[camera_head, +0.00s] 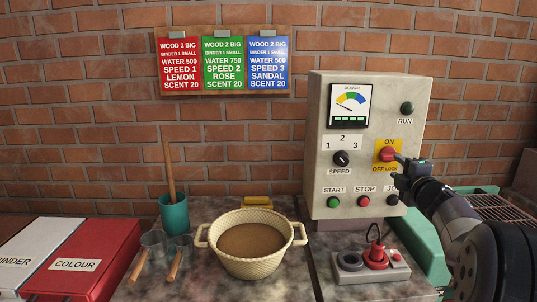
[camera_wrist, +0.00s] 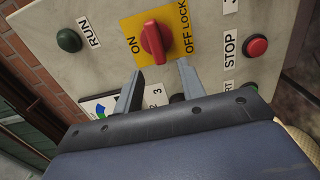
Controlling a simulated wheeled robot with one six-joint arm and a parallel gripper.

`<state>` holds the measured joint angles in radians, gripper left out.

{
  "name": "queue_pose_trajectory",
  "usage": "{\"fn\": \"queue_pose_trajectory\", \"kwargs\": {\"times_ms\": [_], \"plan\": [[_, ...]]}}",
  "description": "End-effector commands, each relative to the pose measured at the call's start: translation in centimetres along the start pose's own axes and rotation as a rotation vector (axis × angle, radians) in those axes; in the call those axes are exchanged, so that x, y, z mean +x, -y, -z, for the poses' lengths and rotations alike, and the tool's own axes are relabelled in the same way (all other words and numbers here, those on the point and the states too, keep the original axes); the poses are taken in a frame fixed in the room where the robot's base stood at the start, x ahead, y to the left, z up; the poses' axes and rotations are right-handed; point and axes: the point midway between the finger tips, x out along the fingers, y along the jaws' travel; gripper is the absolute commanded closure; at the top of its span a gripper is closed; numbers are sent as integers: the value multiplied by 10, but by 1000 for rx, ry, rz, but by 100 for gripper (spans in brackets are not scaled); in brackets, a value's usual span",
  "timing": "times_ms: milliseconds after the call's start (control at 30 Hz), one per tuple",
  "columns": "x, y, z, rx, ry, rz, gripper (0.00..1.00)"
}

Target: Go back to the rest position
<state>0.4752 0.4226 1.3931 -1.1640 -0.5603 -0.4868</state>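My gripper (camera_head: 400,170) is at the control box (camera_head: 322,225), just right of the red knob (camera_head: 387,154) on its yellow ON / OFF LOCK plate (camera_head: 385,143). In the wrist view the two fingers of my gripper (camera_wrist: 160,67) are apart with nothing between them. The red knob (camera_wrist: 153,42) lies just beyond the fingertips, and its raised bar runs roughly crosswise between the ON and OFF LOCK words. I cannot tell whether a finger touches it.
The box carries a speed dial (camera_head: 341,158), a green START button (camera_head: 333,202) and a red STOP button (camera_head: 363,201).

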Motion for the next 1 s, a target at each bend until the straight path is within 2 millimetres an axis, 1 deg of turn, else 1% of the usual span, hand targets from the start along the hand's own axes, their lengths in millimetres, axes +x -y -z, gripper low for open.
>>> {"fn": "queue_pose_trajectory", "kwargs": {"times_ms": [33,333,400,600,700,833,1000], "plan": [[10,0,1,0,-2,1,62],[62,-1,0,2,-1,0,62],[60,-7,0,82,1,0,62],[60,-9,-1,295,0,-1,62],[60,-9,-1,374,1,0,62],[60,-9,-2,438,1,0,62],[59,-8,-2,469,1,-1,62]]}}
